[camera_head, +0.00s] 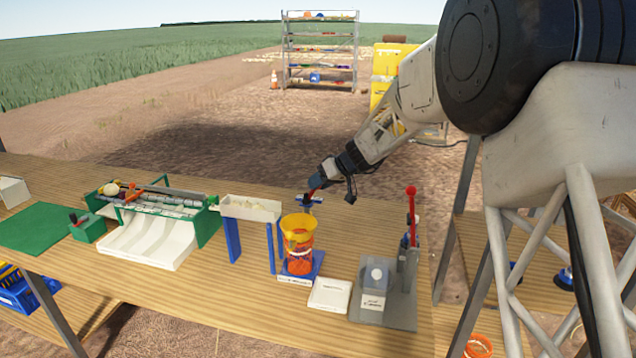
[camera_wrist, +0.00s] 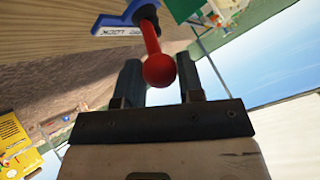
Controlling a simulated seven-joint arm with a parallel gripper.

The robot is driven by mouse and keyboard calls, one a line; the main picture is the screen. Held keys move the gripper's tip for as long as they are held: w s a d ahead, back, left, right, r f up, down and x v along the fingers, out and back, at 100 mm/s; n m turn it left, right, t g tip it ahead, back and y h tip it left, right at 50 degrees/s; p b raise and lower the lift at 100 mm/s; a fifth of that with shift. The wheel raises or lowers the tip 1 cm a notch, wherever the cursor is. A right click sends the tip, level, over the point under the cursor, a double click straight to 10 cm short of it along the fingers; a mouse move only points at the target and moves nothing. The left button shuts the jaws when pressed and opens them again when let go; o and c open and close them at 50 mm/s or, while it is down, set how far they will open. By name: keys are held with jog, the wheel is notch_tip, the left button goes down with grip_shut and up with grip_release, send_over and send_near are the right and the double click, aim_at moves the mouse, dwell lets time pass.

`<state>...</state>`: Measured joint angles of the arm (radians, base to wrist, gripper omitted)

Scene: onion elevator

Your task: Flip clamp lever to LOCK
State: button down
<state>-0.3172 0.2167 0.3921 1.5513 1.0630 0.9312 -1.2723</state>
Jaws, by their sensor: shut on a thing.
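The clamp lever (camera_wrist: 150,38) is a red rod with a round red ball knob (camera_wrist: 160,71), seen in the wrist view. It rises from a blue base (camera_wrist: 118,22) whose label shows the word LOCK. My gripper (camera_wrist: 160,80) has its two dark fingers on either side of the knob and is shut on it. In the head view my gripper (camera_head: 321,182) reaches down behind the yellow funnel (camera_head: 298,226). The clamp there is small and mostly hidden, so the lever's exact angle cannot be told.
An orange-filled container under the funnel stands on a blue base (camera_head: 317,268). A white tray on blue legs (camera_head: 233,243) is left of it. A grey plate (camera_head: 402,311) with an upright red-knobbed lever (camera_head: 411,191) stands right. A green sorter (camera_head: 209,228) is farther left.

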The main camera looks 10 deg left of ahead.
dwell(0.3)
jog(key=c, duration=0.8)
grip_release()
jog(key=shift+o, duration=0.2)
jog(key=v, duration=0.7)
jog(key=shift+d+r, duration=0.2)
jog(key=shift+d, duration=0.15)
